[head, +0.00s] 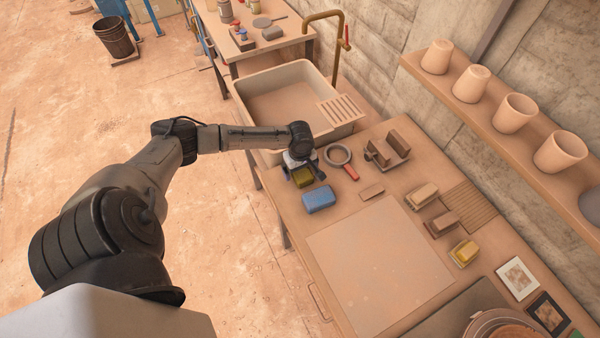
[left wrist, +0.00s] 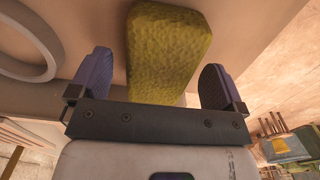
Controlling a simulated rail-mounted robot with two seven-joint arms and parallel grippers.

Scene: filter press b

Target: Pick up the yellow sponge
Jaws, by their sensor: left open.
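The yellow sponge (head: 303,178) lies on the workbench, partly hidden under my left gripper (head: 298,170) in the head view. In the left wrist view the olive-yellow sponge (left wrist: 168,50) is a long block with rounded corners. My left gripper (left wrist: 155,78) is open there, with one blue-padded finger on each side of the sponge. Gaps show between the sponge and both fingers. How deep the sponge sits between them is hard to tell. My right gripper is not in view.
A blue sponge (head: 319,200) lies close to the gripper. A round ring with a red handle (head: 338,155) is right of it. A sink (head: 270,82) stands behind, and a flat board (head: 380,265) covers the bench front. A yellow-topped block (head: 464,252) lies farther right.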

